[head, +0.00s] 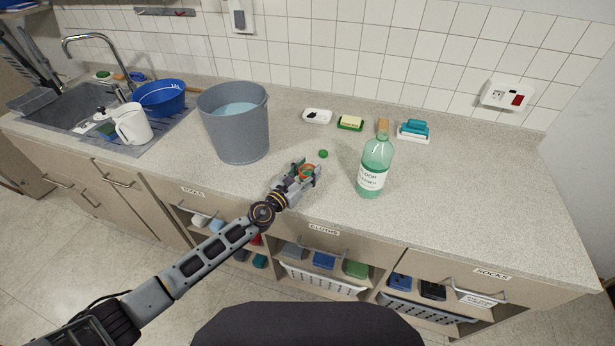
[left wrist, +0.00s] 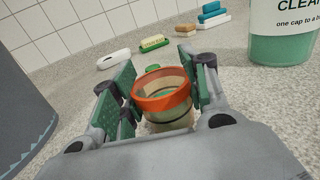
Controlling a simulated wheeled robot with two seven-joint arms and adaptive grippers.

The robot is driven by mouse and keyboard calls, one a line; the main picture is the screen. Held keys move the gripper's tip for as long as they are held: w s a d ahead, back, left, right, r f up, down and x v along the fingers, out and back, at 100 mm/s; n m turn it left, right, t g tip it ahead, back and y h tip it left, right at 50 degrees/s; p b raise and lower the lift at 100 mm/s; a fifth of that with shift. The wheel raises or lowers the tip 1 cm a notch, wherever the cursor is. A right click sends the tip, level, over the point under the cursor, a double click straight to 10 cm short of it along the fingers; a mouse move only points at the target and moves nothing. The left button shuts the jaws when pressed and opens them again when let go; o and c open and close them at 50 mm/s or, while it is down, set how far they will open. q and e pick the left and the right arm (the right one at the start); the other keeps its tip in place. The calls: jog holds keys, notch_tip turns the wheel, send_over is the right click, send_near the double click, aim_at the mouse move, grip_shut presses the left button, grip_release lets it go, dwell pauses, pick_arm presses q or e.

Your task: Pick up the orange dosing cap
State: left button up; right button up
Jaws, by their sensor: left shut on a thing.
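The orange dosing cap (head: 306,172) is a small round cup with an orange rim and a clear, see-through lower part. In the left wrist view the cap (left wrist: 163,92) sits upright with its open mouth up, between the two green-padded fingers. My left gripper (head: 304,171) is shut on it, at the front part of the counter. I cannot tell whether the cap's base touches the counter. My right gripper is not in view.
A green bottle (head: 375,168) stands right of the gripper, and a grey bucket (head: 236,134) of water stands left. A small green cap (head: 323,154) lies just behind. Sponges and soap (head: 350,123) line the back. The right counter is clear.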

pick_arm(q)
jog(key=shift+r, duration=0.1)
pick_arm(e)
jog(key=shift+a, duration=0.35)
pick_arm(q)
jog(key=shift+r, duration=0.1)
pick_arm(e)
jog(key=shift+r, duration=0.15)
pick_arm(q)
jog(key=shift+r+p, duration=0.3)
jog(key=shift+p, duration=0.1)
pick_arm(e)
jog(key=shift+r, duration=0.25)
pick_arm(q)
jog(key=shift+r+p, duration=0.85)
jog(key=shift+r, duration=0.25)
notch_tip(320, 180, up, 7)
jog(key=p, duration=0.4)
jog(key=shift+f+p, duration=0.2)
jog(key=shift+p, duration=0.1)
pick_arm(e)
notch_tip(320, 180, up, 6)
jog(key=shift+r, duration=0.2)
pick_arm(q)
jog(key=shift+r, duration=0.15)
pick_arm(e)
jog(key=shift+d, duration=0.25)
pick_arm(q)
jog(key=shift+w+r, duration=0.1)
